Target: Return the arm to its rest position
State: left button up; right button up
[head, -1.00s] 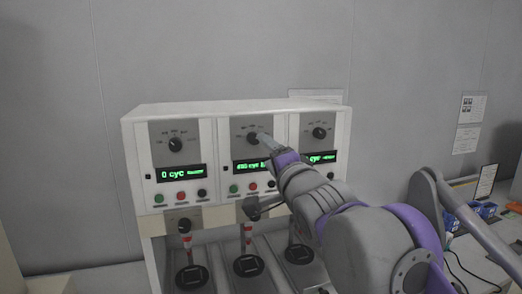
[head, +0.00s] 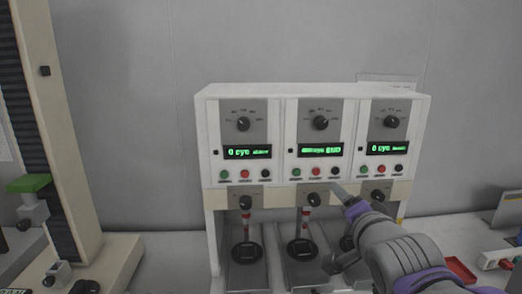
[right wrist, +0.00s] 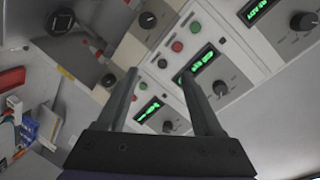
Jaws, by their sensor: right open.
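My right arm comes in from the lower right of the head view. My right gripper (head: 340,190) is in front of the lower front of the white test machine (head: 304,88), near its middle and right stations. In the right wrist view my right gripper (right wrist: 158,78) has its two fingers apart with nothing between them. The machine's knobs, buttons and green displays lie beyond the fingers there. I cannot tell from the views how large the gap to the machine is. My left gripper is not in view.
The machine has three stations with upper knobs, such as the middle one (head: 320,122), and round black fixtures (head: 247,252) below. A tall beige column machine (head: 60,140) stands at the left. A red tray (head: 461,269) lies at the right, partly beside my arm.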

jog(key=s+f+n+g, duration=0.3)
jog(key=s+f, duration=0.4)
jog(key=f, duration=0.5)
jog(key=s+a+f+n+g, duration=0.1)
jog(key=s+f+n+g, duration=0.2)
jog(key=s+f, duration=0.5)
jog(key=s+f+n+g, duration=0.4)
jog(key=s+f, duration=0.4)
jog(key=f, duration=1)
jog(key=shift+a+n+y+p, duration=0.2)
jog(key=shift+n+y+p, duration=0.15)
jog(key=shift+n, duration=0.45)
jog(key=shift+w+r, duration=0.1)
